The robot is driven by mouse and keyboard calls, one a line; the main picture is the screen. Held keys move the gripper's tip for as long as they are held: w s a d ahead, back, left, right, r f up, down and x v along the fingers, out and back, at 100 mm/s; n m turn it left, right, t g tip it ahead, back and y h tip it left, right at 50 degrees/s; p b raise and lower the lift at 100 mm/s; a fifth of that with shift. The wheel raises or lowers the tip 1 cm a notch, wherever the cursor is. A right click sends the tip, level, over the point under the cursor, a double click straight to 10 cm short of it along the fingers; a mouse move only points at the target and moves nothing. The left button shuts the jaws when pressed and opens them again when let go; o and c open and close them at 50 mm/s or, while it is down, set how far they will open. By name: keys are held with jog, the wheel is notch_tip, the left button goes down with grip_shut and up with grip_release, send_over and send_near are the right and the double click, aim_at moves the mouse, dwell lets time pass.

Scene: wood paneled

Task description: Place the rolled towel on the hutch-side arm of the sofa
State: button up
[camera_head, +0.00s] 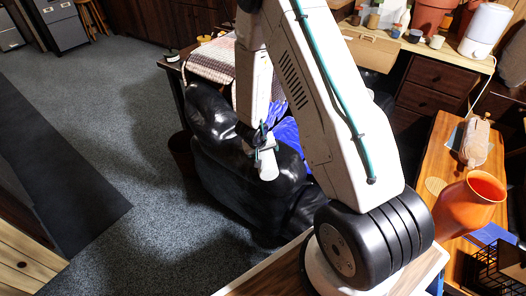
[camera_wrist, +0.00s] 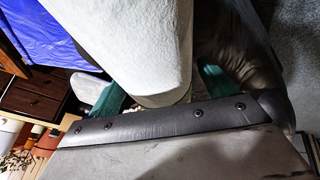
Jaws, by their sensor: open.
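The rolled towel is a plain white roll (camera_head: 268,165), seen at the end of my gripper (camera_head: 262,149) over the black leather sofa (camera_head: 232,185). In the wrist view the towel (camera_wrist: 135,40) fills the upper middle, between my two green fingers. My gripper is open around it. I cannot tell whether the towel rests on the sofa arm or is just above it. Dark leather of the sofa (camera_wrist: 238,60) shows right of the towel in the wrist view. Blue cloth (camera_head: 288,133) lies on the sofa behind my gripper. My arm hides part of the sofa.
A dark wooden drawer unit (camera_head: 430,88) stands behind at the right, with pots and jars above. A wooden table (camera_head: 437,160) at right holds an orange vase (camera_head: 468,204). A woven cloth (camera_head: 212,62) lies behind the sofa. Grey carpet (camera_head: 130,150) at left is clear.

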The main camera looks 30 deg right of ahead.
jog(key=s+a+r+n+t+y, duration=0.1)
jog(key=a+r+y, duration=0.1)
jog(key=a+r, duration=0.6)
jog(key=s+a+r+n+t+y, duration=0.1)
jog(key=a+r+y, duration=0.25)
jog(key=r, duration=0.85)
jog(key=s+a+r+n+t+y, duration=0.1)
jog(key=a+r+t+y, duration=0.1)
jog(key=a+r, duration=0.65)
jog(key=s+r+n+g, duration=0.1)
jog(key=s+r+g, duration=0.1)
jog(key=s+r, duration=0.45)
jog(key=s+r+n+g, duration=0.15)
jog(key=s+r, duration=0.25)
jog(key=s, duration=0.5)
jog(key=s+d+r+g+h, duration=0.1)
jog(key=s+d, duration=0.2)
jog(key=s, duration=0.3)
jog(key=s+d+r+m+g+h, duration=0.1)
jog(key=s+d+h, duration=0.1)
jog(key=s, duration=0.4)
jog(key=shift+d+r, duration=0.2)
jog(key=shift+d, duration=0.2)
